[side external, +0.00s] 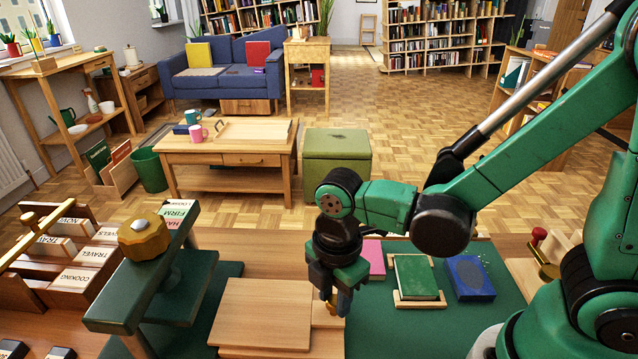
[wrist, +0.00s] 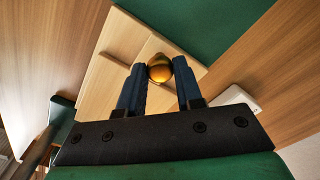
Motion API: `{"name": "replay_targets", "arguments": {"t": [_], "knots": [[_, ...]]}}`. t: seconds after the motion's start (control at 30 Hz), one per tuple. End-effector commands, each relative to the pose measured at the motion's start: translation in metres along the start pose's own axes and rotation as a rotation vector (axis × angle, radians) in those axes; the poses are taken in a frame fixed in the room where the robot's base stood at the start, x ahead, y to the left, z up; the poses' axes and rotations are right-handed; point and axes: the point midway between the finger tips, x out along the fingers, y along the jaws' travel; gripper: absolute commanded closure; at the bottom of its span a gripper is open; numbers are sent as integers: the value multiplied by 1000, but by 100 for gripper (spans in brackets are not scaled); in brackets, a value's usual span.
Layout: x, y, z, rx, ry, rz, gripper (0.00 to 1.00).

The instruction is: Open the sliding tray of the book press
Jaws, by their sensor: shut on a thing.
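The book press (side external: 165,275) stands at the front left, with a dark green plate, a post and a golden knob on top. My gripper (side external: 333,302) points down at the tray's right end. In the wrist view, my gripper (wrist: 159,75) is shut on a round brass knob (wrist: 159,66), one finger on each side. The knob is mostly hidden in the side view.
A pink book (side external: 374,258), a green book (side external: 416,277) on a wooden stand and a blue book (side external: 470,277) lie right of my gripper. Wooden racks of labelled blocks (side external: 85,265) stand left of the press. Bare green mat (side external: 400,335) lies right of the tray.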

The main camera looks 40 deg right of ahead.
Motion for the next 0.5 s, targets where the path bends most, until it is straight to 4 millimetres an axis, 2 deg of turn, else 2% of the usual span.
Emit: {"name": "replay_targets", "arguments": {"t": [0.07, 0.1, 0.17, 0.2, 0.5], "knots": [[0, 0, 0, 0, -3, 1, 100], [0, 0, 0, 0, -3, 1, 58], [0, 0, 0, 0, -2, 1, 41], [0, 0, 0, 0, -2, 1, 38], [-1, 0, 0, 0, -1, 1, 38]]}}
